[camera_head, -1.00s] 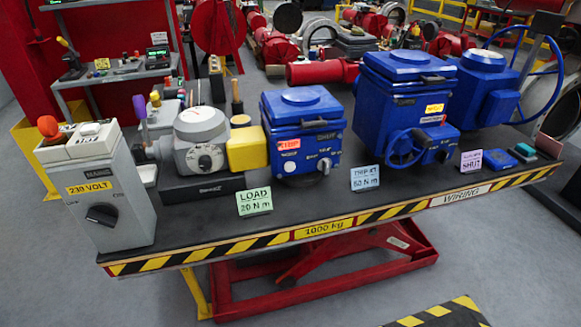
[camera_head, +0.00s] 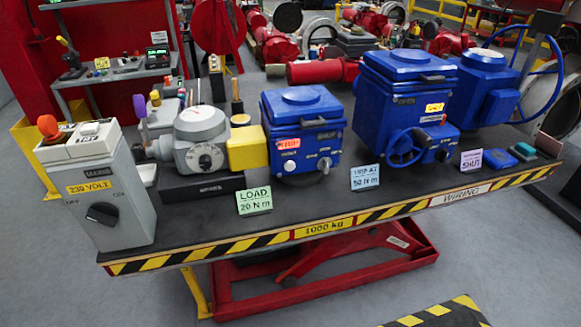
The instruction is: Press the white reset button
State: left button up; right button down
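A blue actuator box (camera_head: 302,125) with an orange label (camera_head: 287,143) stands in the middle of the lift table. A small round white button (camera_head: 290,167) shows on its front face, below the orange label. Its lettering is too small to read, so I cannot tell for sure that it is the reset button. A dark knob with a light pointer (camera_head: 324,165) is to the right of it on the same face. Neither of my grippers is in view, and nothing covers the front of the box.
The lift table (camera_head: 330,202) has a striped front edge. A grey switch box (camera_head: 118,205), a grey gauge unit with a yellow block (camera_head: 247,147) and a larger blue actuator with a handwheel (camera_head: 402,148) stand on it. Label cards (camera_head: 254,200) line the front. Floor in front is mostly clear.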

aim_at(289, 166)
jog(key=i+j+z, duration=0.1)
jog(key=z, duration=0.65)
jog(key=j+z, duration=0.3)
jog(key=j, duration=0.9)
jog(key=j+z, duration=0.3)
jog(key=j, duration=0.9)
